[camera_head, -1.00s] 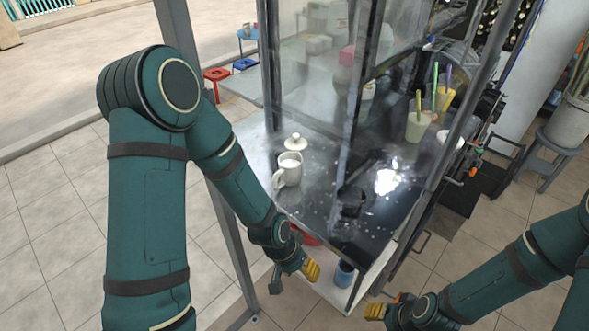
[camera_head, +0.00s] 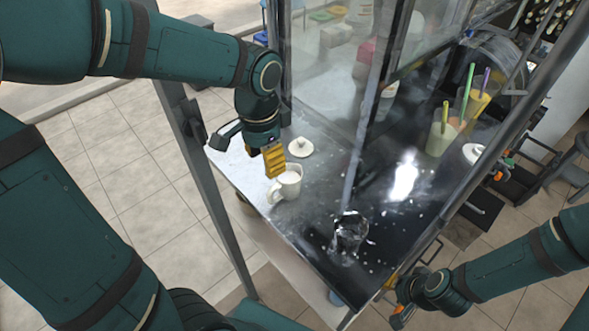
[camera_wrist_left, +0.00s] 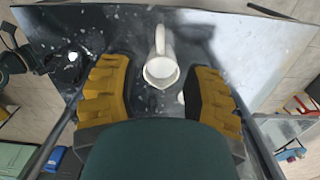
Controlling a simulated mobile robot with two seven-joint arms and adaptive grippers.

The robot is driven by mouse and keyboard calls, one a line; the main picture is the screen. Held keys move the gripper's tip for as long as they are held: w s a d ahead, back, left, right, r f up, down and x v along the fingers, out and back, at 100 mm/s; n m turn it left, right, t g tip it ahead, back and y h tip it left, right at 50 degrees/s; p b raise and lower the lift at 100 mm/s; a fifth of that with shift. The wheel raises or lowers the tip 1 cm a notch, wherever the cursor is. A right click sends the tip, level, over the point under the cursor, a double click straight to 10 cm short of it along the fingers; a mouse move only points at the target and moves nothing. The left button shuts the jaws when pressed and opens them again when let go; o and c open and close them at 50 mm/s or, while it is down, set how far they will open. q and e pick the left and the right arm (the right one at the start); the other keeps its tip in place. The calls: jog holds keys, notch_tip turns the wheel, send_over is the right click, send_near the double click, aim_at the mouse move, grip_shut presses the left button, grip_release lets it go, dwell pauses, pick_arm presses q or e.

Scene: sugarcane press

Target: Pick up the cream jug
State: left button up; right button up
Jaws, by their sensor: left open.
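The cream jug (camera_head: 287,184) is a small white jug with a handle and pale contents. It stands upright on the dark metal counter (camera_head: 300,225), near its left edge. My left gripper (camera_head: 273,160) is right beside and above the jug in the head view, with its yellow fingers pointing down. In the left wrist view the jug (camera_wrist_left: 160,68) shows between and beyond the two spread yellow fingers (camera_wrist_left: 160,95), and neither finger visibly touches it. My right gripper (camera_head: 400,312) is low at the counter's front right, away from the jug; its fingers are too small to judge.
A white lid (camera_head: 300,147) lies just behind the jug. A clear glass (camera_head: 349,232) stands to its front right. Drinks with straws (camera_head: 441,132) stand further right. A grey metal post (camera_head: 212,195) rises left of the counter, and glass panels (camera_head: 330,90) stand behind.

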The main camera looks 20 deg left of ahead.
aim_at(269, 193)
pick_arm(q)
notch_tip(269, 193, down, 9)
jog(key=shift+r+b, duration=0.1)
jog(key=shift+b, duration=0.8)
jog(key=shift+s+f+b, duration=0.1)
jog(key=shift+f+b, duration=0.45)
jog(key=shift+f, duration=1.9)
grip_shut()
